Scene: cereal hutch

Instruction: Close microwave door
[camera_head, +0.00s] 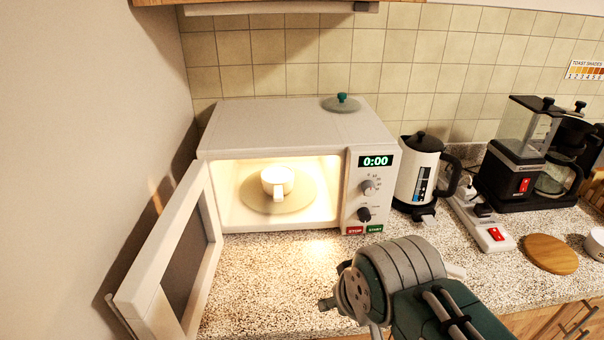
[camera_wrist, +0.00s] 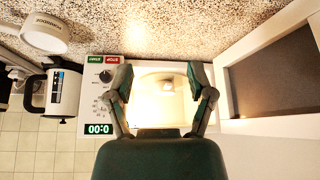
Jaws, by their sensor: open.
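The white microwave (camera_head: 280,128) stands against the tiled wall, and its lit inside shows. Its door (camera_head: 160,246) stands wide open at the left, swung out toward me beside the left wall. A white cup (camera_head: 277,180) sits on the round turntable inside. In the wrist view, which is upside down, my gripper (camera_wrist: 160,76) is open and empty, with its two fingers apart in front of the lit opening. The door (camera_wrist: 232,68) is to the right there, apart from the fingers. In the head view my arm is at lower centre, right of the door; the fingertips are not clear.
A teal-knobbed lid (camera_head: 342,103) lies on top of the microwave. A kettle (camera_head: 418,172), a power strip (camera_head: 487,226), a coffee maker (camera_head: 518,160) and a round wooden board (camera_head: 550,254) stand to the right. The speckled counter (camera_head: 262,270) is clear between door and arm.

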